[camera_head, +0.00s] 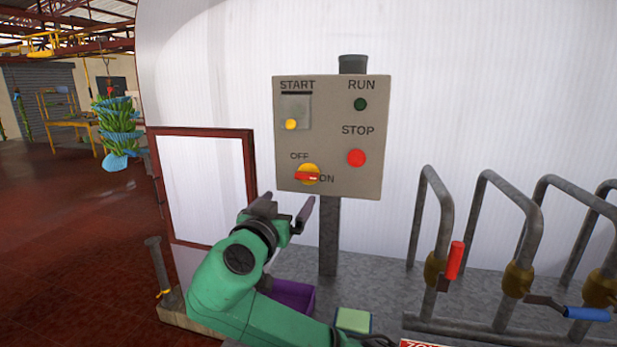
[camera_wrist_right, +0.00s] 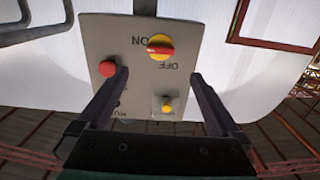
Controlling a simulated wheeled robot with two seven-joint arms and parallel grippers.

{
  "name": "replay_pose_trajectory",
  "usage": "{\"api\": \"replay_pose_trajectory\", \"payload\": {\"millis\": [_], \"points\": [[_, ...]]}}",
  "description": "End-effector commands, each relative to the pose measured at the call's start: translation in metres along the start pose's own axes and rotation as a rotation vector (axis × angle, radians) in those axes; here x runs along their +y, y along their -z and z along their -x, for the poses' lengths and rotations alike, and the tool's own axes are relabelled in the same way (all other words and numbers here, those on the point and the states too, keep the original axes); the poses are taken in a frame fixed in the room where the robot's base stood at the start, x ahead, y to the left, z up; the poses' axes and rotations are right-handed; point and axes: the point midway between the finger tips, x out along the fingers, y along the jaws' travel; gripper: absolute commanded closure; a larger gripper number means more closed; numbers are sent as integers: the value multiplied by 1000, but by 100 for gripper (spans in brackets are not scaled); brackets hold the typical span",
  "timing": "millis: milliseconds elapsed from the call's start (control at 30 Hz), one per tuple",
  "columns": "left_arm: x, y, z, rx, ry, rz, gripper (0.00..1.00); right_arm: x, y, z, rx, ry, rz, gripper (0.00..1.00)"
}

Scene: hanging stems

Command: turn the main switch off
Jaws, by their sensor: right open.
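The main switch (camera_head: 308,174) is a red handle on a yellow disc, low on the grey control box (camera_head: 330,125). OFF is printed above left of it and ON to its right. The handle lies nearly level, in line with ON. My right gripper (camera_head: 287,201) is open and empty, just below and left of the switch in the head view. In the wrist view, which shows the box upside down, the switch (camera_wrist_right: 160,47) lies beyond and between the open fingers (camera_wrist_right: 158,78), apart from them. My left gripper is out of view.
The box also has a yellow START knob (camera_head: 291,124), a green RUN lamp (camera_head: 360,104) and a red STOP button (camera_head: 356,158). Bent pipes with a red-handled valve (camera_head: 455,260) and a blue-handled valve (camera_head: 587,314) stand right. A purple crate (camera_head: 293,297) sits below.

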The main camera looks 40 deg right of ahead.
Motion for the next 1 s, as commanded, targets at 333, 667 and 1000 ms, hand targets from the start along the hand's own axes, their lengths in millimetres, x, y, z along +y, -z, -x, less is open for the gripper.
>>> {"api": "replay_pose_trajectory", "payload": {"millis": [333, 667, 1000], "points": [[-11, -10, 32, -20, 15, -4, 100, 0, 5, -74, -1, -3, 10, 0], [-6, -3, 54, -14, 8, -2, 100, -1, 1, -140, -4, 3, 5, 0], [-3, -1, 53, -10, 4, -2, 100, -1, -2, -144, -5, 4, 5, 19]]}}
